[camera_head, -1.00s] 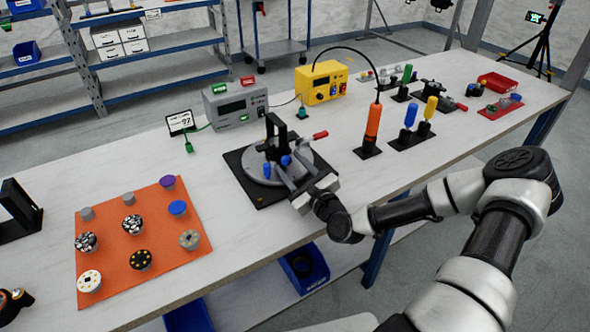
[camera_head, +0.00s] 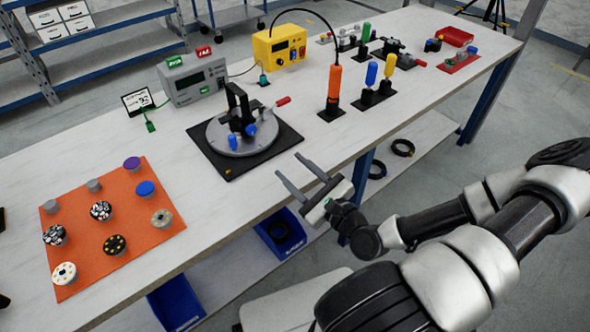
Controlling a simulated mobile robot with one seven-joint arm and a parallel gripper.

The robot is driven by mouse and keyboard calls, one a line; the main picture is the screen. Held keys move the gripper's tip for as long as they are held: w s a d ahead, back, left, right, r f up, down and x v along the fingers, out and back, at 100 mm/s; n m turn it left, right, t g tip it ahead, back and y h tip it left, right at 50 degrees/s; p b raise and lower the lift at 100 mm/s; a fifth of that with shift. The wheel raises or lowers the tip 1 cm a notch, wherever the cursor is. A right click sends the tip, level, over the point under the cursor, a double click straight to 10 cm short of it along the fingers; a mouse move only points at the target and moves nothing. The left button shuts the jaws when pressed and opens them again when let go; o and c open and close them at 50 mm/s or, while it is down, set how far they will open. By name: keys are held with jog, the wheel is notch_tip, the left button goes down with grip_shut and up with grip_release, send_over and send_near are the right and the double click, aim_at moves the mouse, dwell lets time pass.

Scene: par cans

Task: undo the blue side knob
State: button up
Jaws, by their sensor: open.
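The fixture is a round grey turntable (camera_head: 215,137) on a black base plate (camera_head: 285,137), with a black upright bracket (camera_head: 238,98) on it. Two blue knobs show low on the fixture: one at its front left (camera_head: 232,143) and one at the bracket's foot (camera_head: 251,130). A red-tipped lever (camera_head: 283,101) points right. My gripper (camera_head: 294,171) is open and empty, in front of the base plate and near the table's front edge. Its fingers point up and left towards the fixture, apart from both knobs. Whether the knobs are loose cannot be told.
An orange mat (camera_head: 148,236) with several round parts lies at left. A grey power supply (camera_head: 195,80), a yellow meter (camera_head: 280,46) and an orange-handled tool (camera_head: 334,84) stand around the fixture. Blue bins (camera_head: 178,304) sit below the table.

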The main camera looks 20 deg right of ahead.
aim_at(252, 130)
jog(key=shift+s, duration=0.1)
jog(key=shift+s+a+f+m, duration=0.1)
jog(key=shift+a+f+m, duration=0.2)
jog(key=shift+m, duration=0.5)
jog(key=shift+d+f+m+b, duration=0.1)
jog(key=shift+m+b, duration=0.2)
jog(key=shift+m, duration=0.3)
jog(key=shift+d+r+m, duration=0.2)
jog(key=shift+r+m, duration=0.15)
jog(key=shift+m, duration=0.65)
jog(key=shift+w+r, duration=0.1)
jog(key=shift+w, duration=0.2)
jog(key=b+x, duration=0.2)
jog(key=x, duration=1.5)
jog(key=shift+d, duration=0.1)
jog(key=shift+c, duration=0.4)
jog(key=c, duration=1)
